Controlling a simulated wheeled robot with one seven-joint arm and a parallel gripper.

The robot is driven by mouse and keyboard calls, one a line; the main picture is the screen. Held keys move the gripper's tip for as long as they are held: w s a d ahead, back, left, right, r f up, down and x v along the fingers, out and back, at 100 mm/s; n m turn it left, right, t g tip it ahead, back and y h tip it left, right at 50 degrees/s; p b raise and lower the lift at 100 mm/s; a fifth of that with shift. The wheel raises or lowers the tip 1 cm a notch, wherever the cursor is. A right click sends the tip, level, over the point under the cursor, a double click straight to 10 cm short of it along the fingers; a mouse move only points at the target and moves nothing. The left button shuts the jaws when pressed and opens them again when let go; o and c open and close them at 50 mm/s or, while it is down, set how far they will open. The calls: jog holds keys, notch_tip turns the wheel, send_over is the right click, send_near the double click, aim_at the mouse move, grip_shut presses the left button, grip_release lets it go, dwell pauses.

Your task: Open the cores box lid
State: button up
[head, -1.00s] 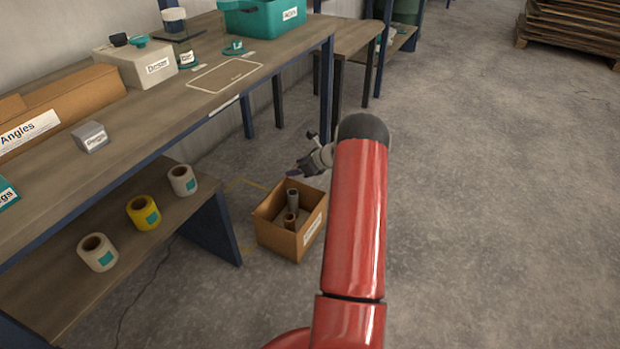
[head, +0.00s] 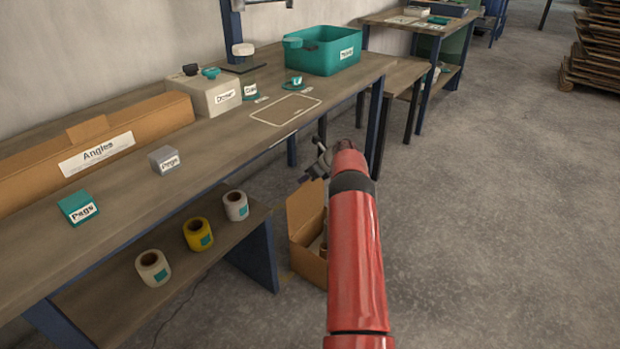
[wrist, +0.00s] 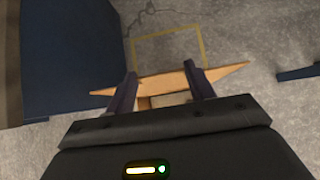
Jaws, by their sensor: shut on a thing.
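The cores box (head: 308,264) is a brown cardboard box on the floor beside the workbench. A cardboard panel, seemingly its lid (head: 305,208), stands up above the box. My arm hides the box's right part, and a cardboard core (head: 323,243) shows only partly inside. My gripper (head: 314,172) is at the panel's top edge. In the wrist view, the fingers of my gripper (wrist: 161,88) lie on either side of a cardboard strip of the lid (wrist: 165,83) and are shut on it.
The workbench (head: 225,150) stands to the left, with a lower shelf (head: 110,290) holding three tape rolls. A blue bench leg panel (head: 252,254) is close to the box. A yellow floor outline (wrist: 168,36) lies beyond the lid. The floor at right (head: 480,240) is clear.

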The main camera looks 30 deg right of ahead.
jog(key=shift+w+a+f+g, duration=0.1)
jog(key=shift+w+g, duration=0.15)
jog(key=shift+w, duration=0.1)
jog(key=shift+w+a+f+g, duration=0.1)
jog(key=shift+w+g, duration=0.15)
jog(key=shift+w, duration=0.1)
jog(key=o, duration=1.4)
jog(key=shift+r, duration=0.1)
jog(key=v, duration=0.7)
jog(key=shift+s+r, duration=0.2)
jog(key=shift+r, duration=0.05)
jog(key=shift+s, duration=0.1)
